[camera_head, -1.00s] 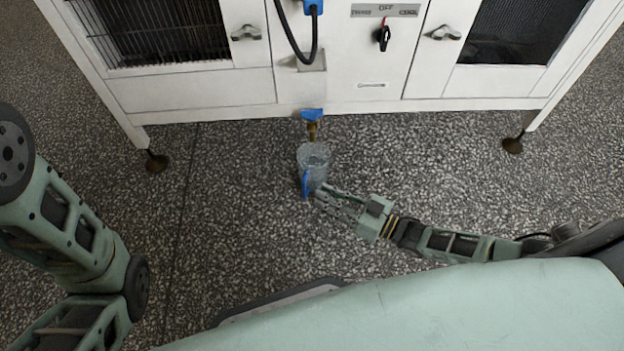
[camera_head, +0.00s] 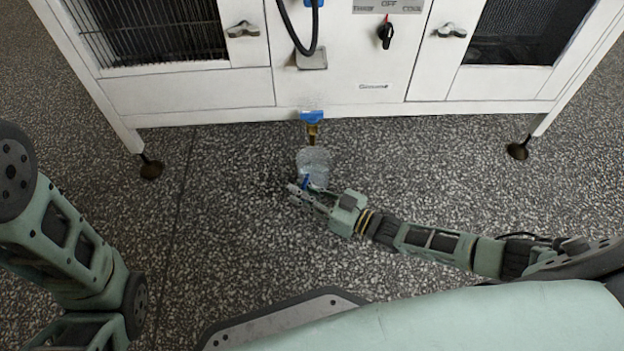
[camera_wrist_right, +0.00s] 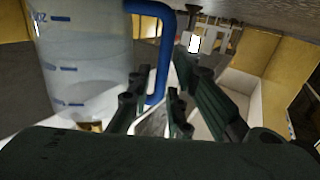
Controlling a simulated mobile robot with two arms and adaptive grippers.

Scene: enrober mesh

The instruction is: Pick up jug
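The jug (camera_head: 314,160) is clear with a blue handle (camera_head: 305,181) and stands on the floor below the brass tap (camera_head: 312,131) of the white machine. In the right wrist view the jug (camera_wrist_right: 82,55) fills the left side, with blue marks on its wall. Its blue handle (camera_wrist_right: 163,60) hangs just beyond my fingers. My right gripper (camera_head: 303,190) is at the near side of the jug by the handle. In the right wrist view its fingers (camera_wrist_right: 155,105) are apart, with the handle's lower end near the gap. I cannot tell whether they touch it. My left gripper is out of view.
The white machine (camera_head: 190,92) stands on legs at the back, with a blue-handled tap and a black hose (camera_head: 298,42). The speckled floor (camera_head: 230,220) around the jug is clear. A machine leg (camera_head: 150,168) stands at left, another (camera_head: 518,150) at right.

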